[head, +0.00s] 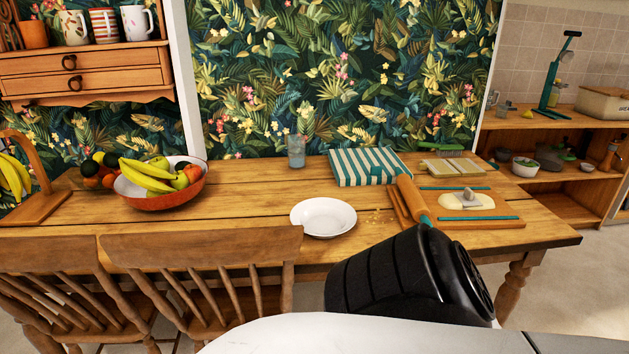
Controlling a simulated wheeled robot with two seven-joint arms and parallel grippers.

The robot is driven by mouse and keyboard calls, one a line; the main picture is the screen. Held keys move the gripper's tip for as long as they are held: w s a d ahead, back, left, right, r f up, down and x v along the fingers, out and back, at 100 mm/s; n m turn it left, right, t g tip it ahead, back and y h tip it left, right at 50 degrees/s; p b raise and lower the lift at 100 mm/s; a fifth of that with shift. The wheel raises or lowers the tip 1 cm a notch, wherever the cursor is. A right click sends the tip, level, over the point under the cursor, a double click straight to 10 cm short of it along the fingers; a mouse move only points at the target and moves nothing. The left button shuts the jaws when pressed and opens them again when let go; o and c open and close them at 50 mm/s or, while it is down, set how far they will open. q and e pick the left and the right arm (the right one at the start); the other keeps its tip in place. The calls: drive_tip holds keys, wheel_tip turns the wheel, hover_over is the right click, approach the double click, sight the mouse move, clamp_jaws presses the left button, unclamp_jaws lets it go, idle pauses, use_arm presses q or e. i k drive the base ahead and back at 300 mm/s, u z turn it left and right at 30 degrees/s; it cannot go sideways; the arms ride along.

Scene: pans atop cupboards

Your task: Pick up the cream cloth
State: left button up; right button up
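I cannot make out a thing that is clearly a cream cloth. A flat cream piece (452,201) lies on a wooden board (500,224) at the right of the table, with a small grey object (469,197) on it. It may be dough or cloth; I cannot tell. Another pale, flat item (454,167) lies behind the board. Neither of my grippers is in view. A black, rounded arm part of mine rises at the lower right, in front of the table's near edge.
The wooden table (250,190) holds a fruit bowl (165,200), a white plate (323,217), a glass (296,151), a striped box-like item (368,167) and a rolling pin (413,200). Two chairs (205,245) stand along its near side. Shelves (560,125) are at the right.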

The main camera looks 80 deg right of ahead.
sight(468, 199)
drive_tip(key=z, duration=3.15)
drive_tip(key=i, duration=0.6)
drive_tip(key=z, duration=0.05)
